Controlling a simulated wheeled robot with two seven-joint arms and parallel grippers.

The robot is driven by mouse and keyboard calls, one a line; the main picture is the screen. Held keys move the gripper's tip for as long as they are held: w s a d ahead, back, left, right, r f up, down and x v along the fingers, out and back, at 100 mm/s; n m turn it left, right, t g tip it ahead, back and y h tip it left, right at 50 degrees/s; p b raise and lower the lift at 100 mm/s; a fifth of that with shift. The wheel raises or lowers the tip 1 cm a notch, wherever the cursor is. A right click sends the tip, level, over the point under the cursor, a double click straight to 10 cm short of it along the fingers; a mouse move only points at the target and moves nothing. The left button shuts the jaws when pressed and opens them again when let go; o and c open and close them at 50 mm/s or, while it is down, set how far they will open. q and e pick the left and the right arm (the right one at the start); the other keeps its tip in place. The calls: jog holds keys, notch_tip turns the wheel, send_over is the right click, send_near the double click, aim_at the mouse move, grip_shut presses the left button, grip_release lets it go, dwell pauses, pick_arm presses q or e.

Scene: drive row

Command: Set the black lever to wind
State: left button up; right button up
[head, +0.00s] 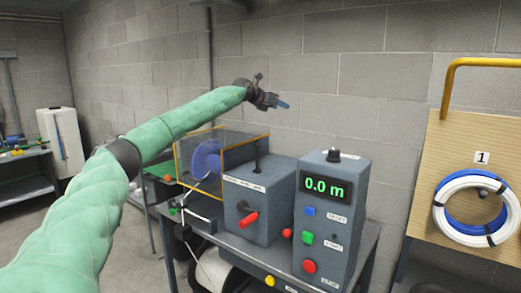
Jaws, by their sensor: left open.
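The black lever (257,156) stands nearly upright on top of a grey box (275,185) on the bench. A printed line of lettering runs along the top front of this box, too small to read. My left arm reaches in from the left, and my left gripper (272,92) is above and behind the lever, apart from it, against the wall. Its jaws are open and empty. My right gripper is not in view.
A clear guard with yellow edges (180,155) surrounds a blue disc (207,160) at left. A control box (330,220) reading 0.0 m stands at right. Coiled hoses (482,183) hang on a wooden board (505,130).

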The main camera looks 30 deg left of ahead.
aim_at(254, 144)
pick_arm(q)
jog(key=s+a+f+g+y, duration=0.1)
jog(key=s+a+f+g, duration=0.1)
jog(key=s+f+g, duration=0.1)
jog(key=s+a+f+m+g+y, duration=0.1)
jog(key=s+a+f+g, duration=0.1)
jog(key=f, duration=0.3)
jog(key=s+a+f+g+y, duration=0.1)
jog(key=s+a+f+g, duration=0.1)
jog(key=s+f+g, duration=0.1)
jog(key=shift+s+a+f+m+g, duration=0.1)
jog(key=shift+s+f+m+g, duration=0.2)
jog(key=shift+f, duration=0.1)
jog(key=p+x, duration=0.2)
jog(key=x, duration=0.4)
jog(key=shift+w+f, duration=0.15)
jog(key=shift+f, duration=0.1)
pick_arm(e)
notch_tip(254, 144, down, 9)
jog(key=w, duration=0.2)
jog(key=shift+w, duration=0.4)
pick_arm(q)
grip_shut()
